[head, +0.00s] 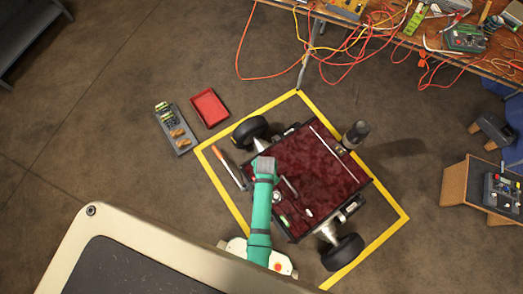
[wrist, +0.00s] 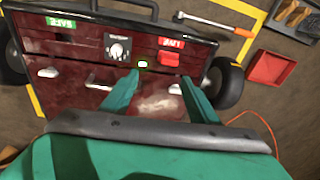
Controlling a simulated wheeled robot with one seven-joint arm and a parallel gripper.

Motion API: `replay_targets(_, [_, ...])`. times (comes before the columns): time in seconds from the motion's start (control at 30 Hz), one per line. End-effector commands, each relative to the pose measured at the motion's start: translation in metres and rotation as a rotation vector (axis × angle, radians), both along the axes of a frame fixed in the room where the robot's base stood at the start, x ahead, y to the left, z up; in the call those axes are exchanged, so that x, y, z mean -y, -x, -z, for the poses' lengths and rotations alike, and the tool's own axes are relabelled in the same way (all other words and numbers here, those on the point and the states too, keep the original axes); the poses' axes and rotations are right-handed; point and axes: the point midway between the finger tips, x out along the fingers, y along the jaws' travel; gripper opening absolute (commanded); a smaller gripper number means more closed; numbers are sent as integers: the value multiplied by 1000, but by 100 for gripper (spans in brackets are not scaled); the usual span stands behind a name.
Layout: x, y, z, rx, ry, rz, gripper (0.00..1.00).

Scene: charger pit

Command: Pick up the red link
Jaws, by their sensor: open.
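The red link (wrist: 168,60) is a small red block on the dark red top of a wheeled cart, just below a red "LIVE" label (wrist: 171,42) in the wrist view. My gripper (wrist: 160,78) is open, its two teal fingers spread. The fingertips appear just short of the link in the picture, with the link toward the right finger; nothing is between them. I cannot tell their height above it. In the head view my gripper (head: 265,163) is over the cart's left part, and I cannot make out the link there.
A round dial (wrist: 118,48) and a green "SAFE" label (wrist: 61,23) are left of the link. A black handle bar runs along the cart edge. An orange-handled tool (head: 226,166), a red tray (head: 209,107) and a grey tray (head: 171,125) lie on the floor. Yellow tape surrounds the cart.

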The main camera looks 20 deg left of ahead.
Motion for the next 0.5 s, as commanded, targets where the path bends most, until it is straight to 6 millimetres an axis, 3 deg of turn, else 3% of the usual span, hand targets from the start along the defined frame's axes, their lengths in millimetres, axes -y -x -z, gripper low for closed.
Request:
replay_targets(0.1, [-14,-14,-4,-74,14,31,55])
replay_targets(0.3, [-22,-20,-5,-136,31,59,55])
replay_targets(0.5, [-23,-19,21,-143,33,60,55])
